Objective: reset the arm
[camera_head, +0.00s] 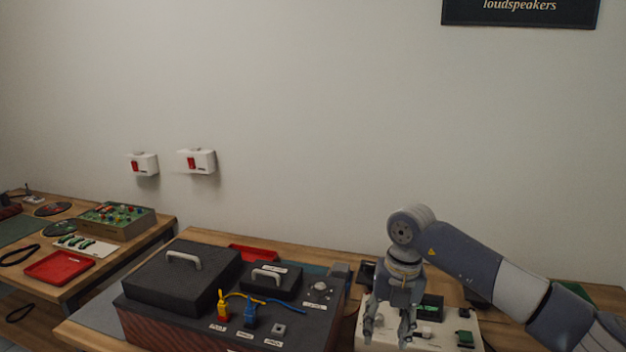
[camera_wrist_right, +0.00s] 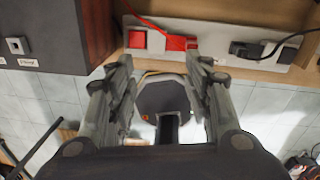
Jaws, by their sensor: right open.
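My right arm (camera_head: 470,262) comes in from the right in the head view and bends down at the wrist. My right gripper (camera_head: 392,328) points down over a light panel (camera_head: 455,326) with green parts on the workbench. In the right wrist view the right gripper (camera_wrist_right: 160,85) is open, with nothing between its fingers. Beyond its fingertips is a pale strip (camera_wrist_right: 215,45) with red parts. My left gripper is not in view.
A dark-topped box (camera_head: 180,283) with handled lids and yellow and blue plugs stands left of the gripper. A second bench (camera_head: 100,265) with a red tray (camera_head: 59,268) is at far left. White boxes (camera_head: 197,161) hang on the wall. The space above the benches is clear.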

